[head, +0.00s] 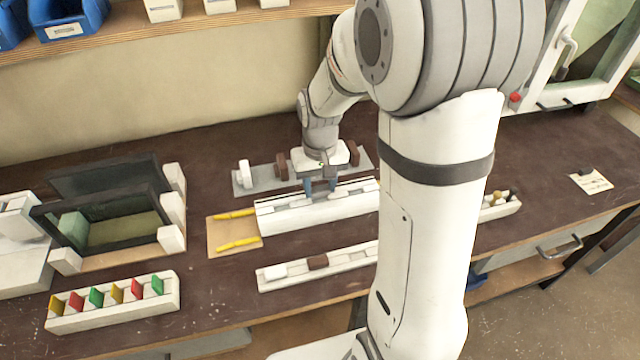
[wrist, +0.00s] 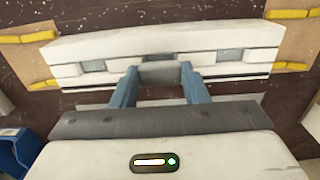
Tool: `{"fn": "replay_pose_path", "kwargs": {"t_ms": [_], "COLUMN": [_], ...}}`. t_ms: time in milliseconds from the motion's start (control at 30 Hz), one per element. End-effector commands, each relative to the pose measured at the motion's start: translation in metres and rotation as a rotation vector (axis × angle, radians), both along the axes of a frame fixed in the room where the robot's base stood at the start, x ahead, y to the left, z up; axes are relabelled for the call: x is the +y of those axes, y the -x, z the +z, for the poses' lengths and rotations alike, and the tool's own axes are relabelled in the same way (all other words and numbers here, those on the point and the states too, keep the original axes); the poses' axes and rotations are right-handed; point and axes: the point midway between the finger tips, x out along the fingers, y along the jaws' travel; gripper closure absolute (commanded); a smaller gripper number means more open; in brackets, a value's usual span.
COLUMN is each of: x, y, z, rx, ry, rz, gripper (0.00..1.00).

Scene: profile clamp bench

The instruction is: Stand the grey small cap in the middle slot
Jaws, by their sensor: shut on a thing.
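The long white profile block (head: 330,207) lies in the middle of the bench. It also shows in the wrist view (wrist: 120,48), with a grey recess to the left (wrist: 93,66) and one to the right (wrist: 232,56). My gripper (head: 320,187) is over the block's back edge, and its blue fingers (wrist: 158,75) show in the wrist view. They are shut on the grey small cap (wrist: 160,73), which is at the middle of the block. The middle slot is hidden by the cap, and I cannot tell whether the cap is seated in it.
Yellow clamps (head: 238,244) lie on a tan board left of the block. A grey plate (head: 245,188) with white and brown pieces is behind it. A white rail (head: 340,261) with pieces is in front. A rack of coloured tabs (head: 115,307) stands front left.

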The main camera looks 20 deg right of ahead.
Motion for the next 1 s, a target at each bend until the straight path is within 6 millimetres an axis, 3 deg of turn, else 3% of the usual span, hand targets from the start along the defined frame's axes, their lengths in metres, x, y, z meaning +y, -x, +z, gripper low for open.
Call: {"fn": "replay_pose_path", "kwargs": {"t_ms": [1000], "x": [-0.001], "y": [0.000], "z": [-0.012], "rx": [0.000], "ry": [0.000], "rz": [-0.002], "gripper": [0.80]}}
